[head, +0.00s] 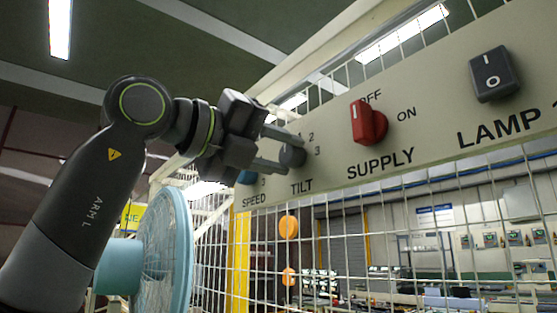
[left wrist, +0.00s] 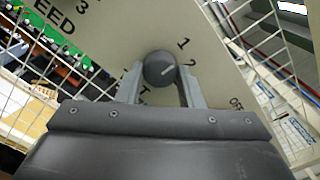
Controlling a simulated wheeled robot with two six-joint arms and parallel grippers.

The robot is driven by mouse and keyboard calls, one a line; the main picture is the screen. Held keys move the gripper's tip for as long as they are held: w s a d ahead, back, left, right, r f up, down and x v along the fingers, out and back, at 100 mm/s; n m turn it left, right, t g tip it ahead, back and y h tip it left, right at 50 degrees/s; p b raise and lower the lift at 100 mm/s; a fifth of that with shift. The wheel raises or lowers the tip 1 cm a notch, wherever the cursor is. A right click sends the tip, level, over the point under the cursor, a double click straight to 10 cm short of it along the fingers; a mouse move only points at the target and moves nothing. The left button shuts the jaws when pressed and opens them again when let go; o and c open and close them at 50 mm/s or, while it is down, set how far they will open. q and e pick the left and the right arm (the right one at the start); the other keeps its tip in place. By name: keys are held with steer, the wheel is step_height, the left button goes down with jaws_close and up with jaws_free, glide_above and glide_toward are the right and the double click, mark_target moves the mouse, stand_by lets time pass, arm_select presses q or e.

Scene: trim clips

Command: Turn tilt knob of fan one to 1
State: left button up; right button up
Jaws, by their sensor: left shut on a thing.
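The tilt knob (head: 293,157) is a small dark grey round knob above the word TILT on the beige panel. My right gripper is in neither view.
A blue speed knob (head: 247,177) sits left of the tilt knob, partly behind my gripper. A red supply knob (head: 369,122) and a dark lamp rocker switch (head: 494,74) are further right on the panel (head: 432,125). Wire mesh (head: 350,240) spans below.

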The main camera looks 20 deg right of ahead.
arm_select(q)
steer(key=shift+n, duration=0.3)
steer(key=o, duration=1)
steer(key=shift+c, duration=0.2)
steer(key=shift+a, duration=0.1)
steer(key=shift+a+b, duration=0.25)
steer(key=shift+b, duration=0.1)
steer(key=b+v, duration=0.5)
steer(key=v, duration=1.2)
